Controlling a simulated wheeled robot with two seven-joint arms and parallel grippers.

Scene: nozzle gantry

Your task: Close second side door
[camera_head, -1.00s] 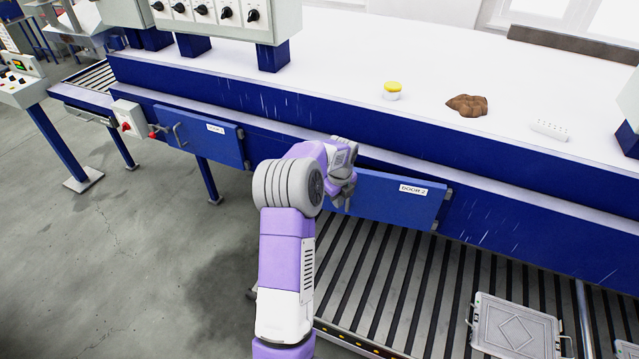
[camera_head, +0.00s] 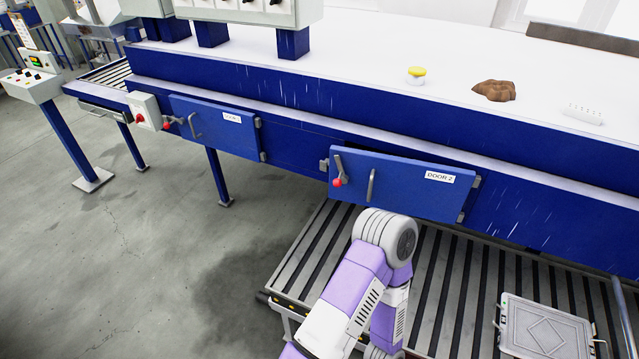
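The blue side door labelled "DOOR 2" (camera_head: 410,188) is on the front of the blue machine, right of centre. Its hinges are at its right end. A narrow dark strip shows along its upper edge; I cannot tell whether it sits fully flush. A grey pull handle (camera_head: 371,185) and a lever with a red knob (camera_head: 338,172) are at its left end. The lever points downward. One of my arms is bent in front of and below the door, with a gap to the handle. Neither gripper shows in the picture.
Another blue door (camera_head: 218,130), with its lever pointing left, is on the left. A roller conveyor (camera_head: 445,275) runs below door 2, with a grey plate (camera_head: 545,330) on it. A yellow-capped jar (camera_head: 416,76) and a brown lump (camera_head: 494,90) are on the white top.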

